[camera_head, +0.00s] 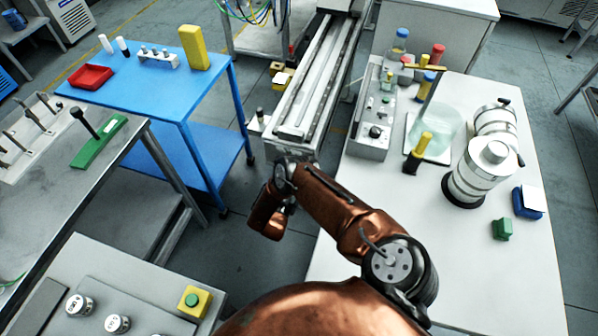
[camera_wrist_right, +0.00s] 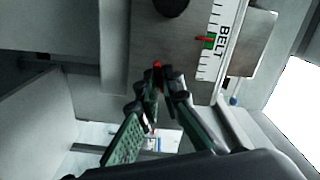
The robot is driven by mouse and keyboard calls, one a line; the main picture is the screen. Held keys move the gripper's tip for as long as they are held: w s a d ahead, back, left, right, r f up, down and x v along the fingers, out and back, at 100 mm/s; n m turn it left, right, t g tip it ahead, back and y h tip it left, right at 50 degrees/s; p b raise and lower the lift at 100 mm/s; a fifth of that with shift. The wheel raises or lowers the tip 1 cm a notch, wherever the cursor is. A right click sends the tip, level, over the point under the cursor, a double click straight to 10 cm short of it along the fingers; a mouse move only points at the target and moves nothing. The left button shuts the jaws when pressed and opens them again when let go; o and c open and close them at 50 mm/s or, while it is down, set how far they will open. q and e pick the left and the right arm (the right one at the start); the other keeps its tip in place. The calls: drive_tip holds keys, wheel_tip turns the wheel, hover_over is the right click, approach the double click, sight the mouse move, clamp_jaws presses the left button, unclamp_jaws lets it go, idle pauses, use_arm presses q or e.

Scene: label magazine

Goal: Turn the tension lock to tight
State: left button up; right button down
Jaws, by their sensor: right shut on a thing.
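In the right wrist view my right gripper (camera_wrist_right: 158,72) is shut at a grey panel (camera_wrist_right: 145,40). A small red part (camera_wrist_right: 157,66) shows between its fingertips; I take it to be the tension lock, most of which the fingers hide. Whether it stands at tight cannot be read. Beside it on the panel is a white scale (camera_wrist_right: 224,35) marked BELT, with a green zone and a red pointer (camera_wrist_right: 204,40). In the head view my copper right arm reaches toward the near end of the conveyor (camera_head: 290,148); its fingertips are hidden there. My left gripper is not in view.
A dark round knob (camera_wrist_right: 171,5) is at the panel's top. A white table (camera_head: 470,270) with canisters and bottles stands right of the conveyor. A blue table (camera_head: 170,95) stands left. A panel with a green button (camera_head: 192,300) is at the front left.

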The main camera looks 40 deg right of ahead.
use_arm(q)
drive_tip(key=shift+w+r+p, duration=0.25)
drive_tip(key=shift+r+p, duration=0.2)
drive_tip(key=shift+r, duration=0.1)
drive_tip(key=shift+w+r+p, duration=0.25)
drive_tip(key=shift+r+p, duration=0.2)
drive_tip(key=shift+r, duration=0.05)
use_arm(e)
drive_tip(key=shift+r+m, duration=0.1)
drive_tip(key=shift+m, duration=1.6)
drive_tip(key=c, duration=2.1)
unclamp_jaws()
drive_tip(key=v, duration=1.2)
